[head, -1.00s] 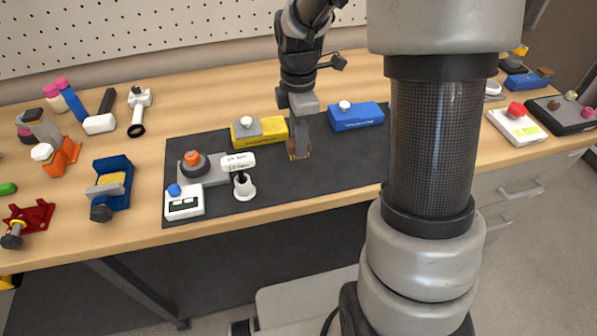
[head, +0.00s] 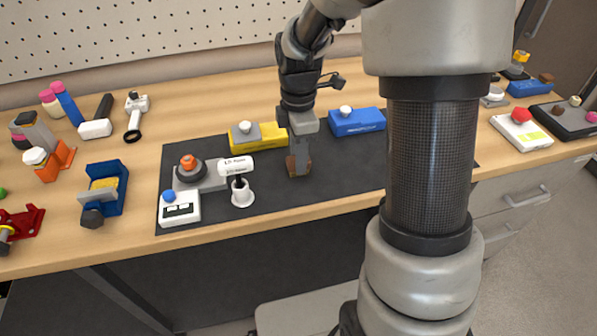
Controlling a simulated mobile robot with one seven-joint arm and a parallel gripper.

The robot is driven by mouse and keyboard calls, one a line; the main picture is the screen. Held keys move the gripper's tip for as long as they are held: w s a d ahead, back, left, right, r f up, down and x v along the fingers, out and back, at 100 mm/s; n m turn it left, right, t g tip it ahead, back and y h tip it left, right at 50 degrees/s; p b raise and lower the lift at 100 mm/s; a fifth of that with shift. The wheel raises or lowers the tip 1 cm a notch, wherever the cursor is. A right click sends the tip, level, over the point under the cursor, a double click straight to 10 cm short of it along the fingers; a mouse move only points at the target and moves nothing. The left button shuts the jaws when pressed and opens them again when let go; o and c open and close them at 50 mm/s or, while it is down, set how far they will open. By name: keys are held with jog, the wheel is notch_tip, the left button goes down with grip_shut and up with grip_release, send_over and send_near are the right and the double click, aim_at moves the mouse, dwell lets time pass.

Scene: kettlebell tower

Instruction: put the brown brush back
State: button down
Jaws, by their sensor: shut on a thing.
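My gripper (head: 300,163) points down over the dark mat (head: 335,185), right of the white stand and in front of the gap between the yellow and blue boxes. It is shut on a small brown thing (head: 290,166), which seems to be the brown brush. The fingers cover much of it, and only its brown lower parts show on both sides. I cannot tell whether it touches the mat.
A white stand (head: 242,193) with a white label is left of my gripper. A yellow box (head: 262,143) and a blue box (head: 358,122) stand behind. A white meter (head: 180,208) is at the mat's front left. The mat in front is clear.

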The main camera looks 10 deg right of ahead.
jog(key=shift+f, duration=0.1)
jog(key=c, duration=1.2)
grip_release()
jog(key=c, duration=0.3)
jog(key=shift+c, duration=0.2)
notch_tip(320, 180, up, 9)
jog(key=p, duration=0.7)
jog(key=shift+p, duration=0.35)
